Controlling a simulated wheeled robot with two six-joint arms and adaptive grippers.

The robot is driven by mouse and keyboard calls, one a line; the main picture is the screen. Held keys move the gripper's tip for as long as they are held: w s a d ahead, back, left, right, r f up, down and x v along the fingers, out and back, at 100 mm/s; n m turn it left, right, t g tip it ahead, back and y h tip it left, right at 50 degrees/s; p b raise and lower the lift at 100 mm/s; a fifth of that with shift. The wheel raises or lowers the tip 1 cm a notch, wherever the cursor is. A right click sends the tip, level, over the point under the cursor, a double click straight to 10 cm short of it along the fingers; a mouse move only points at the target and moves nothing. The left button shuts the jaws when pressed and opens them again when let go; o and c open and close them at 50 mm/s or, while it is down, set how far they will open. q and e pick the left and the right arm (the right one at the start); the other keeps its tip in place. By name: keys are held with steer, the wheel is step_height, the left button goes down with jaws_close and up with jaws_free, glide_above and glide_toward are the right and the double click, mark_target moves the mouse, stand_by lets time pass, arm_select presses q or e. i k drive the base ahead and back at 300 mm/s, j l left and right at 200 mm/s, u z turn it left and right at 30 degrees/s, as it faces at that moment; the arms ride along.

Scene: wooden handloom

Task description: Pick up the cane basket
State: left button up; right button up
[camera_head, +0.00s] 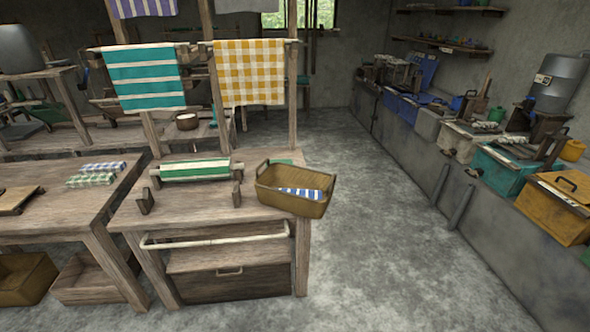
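The cane basket (290,205) is brown-yellow, with raised handles at its two ends. It sits at the right front corner of the wooden loom table (125,215), a little tilted in the picture and seeming to reach past the table's right edge. A blue-and-white patterned cloth (300,193) lies inside it. Neither of my grippers shows in the head view, and nothing is touching the basket.
A green-and-white cloth roll (195,169) is left of the basket. Folded cloths (92,179) lie on the left table. A long grey counter (425,150) with boxes runs along the right wall. The concrete floor (380,240) between is clear.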

mark_target(275, 175)
steer(key=i+j, duration=0.15)
steer(key=j, duration=0.25)
steer(key=i+j, duration=0.15)
steer(key=j, duration=0.2)
steer(key=i+j, duration=0.1)
steer(key=j, duration=0.3)
steer(key=i+j, duration=0.15)
steer(key=j, duration=0.2)
steer(key=i+j, duration=0.15)
steer(key=j, duration=0.25)
steer(key=i+j, duration=0.15)
steer(key=j, duration=0.25)
steer(key=i+j+u, duration=0.1)
steer(key=j, duration=0.25)
